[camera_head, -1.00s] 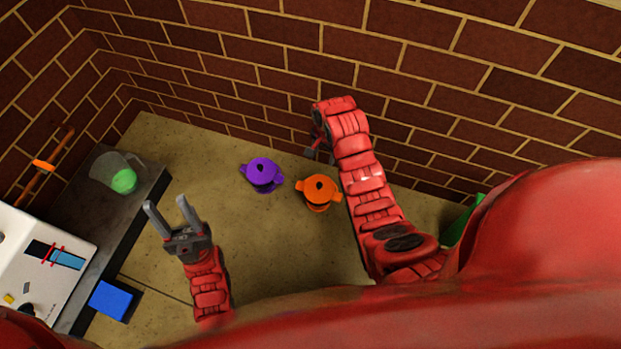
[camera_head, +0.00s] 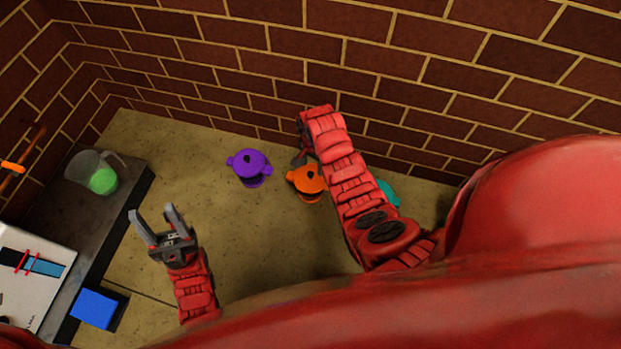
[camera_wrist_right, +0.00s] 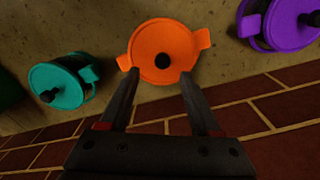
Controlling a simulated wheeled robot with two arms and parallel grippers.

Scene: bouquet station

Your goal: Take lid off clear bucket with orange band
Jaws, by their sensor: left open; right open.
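The bucket with the orange lid (camera_head: 307,178) stands on the floor near the brick wall, partly covered by my right arm in the head view. In the right wrist view its orange lid (camera_wrist_right: 165,45) has a dark round knob in the middle and a tab on each side. The lid sits on the bucket. My right gripper (camera_wrist_right: 160,80) is open and empty, its fingers pointing at the lid's near edge, with the knob between their lines. In the head view that gripper (camera_head: 302,155) is mostly hidden by its arm. My left gripper (camera_head: 155,218) is open and empty, far left of the bucket.
A purple-lidded bucket (camera_head: 249,166) stands left of the orange one, and a teal-lidded one (camera_head: 387,193) stands to the right. A dark bench (camera_head: 128,190) at left holds a clear jug (camera_head: 90,172) with green contents. A blue block (camera_head: 98,308) is lower left.

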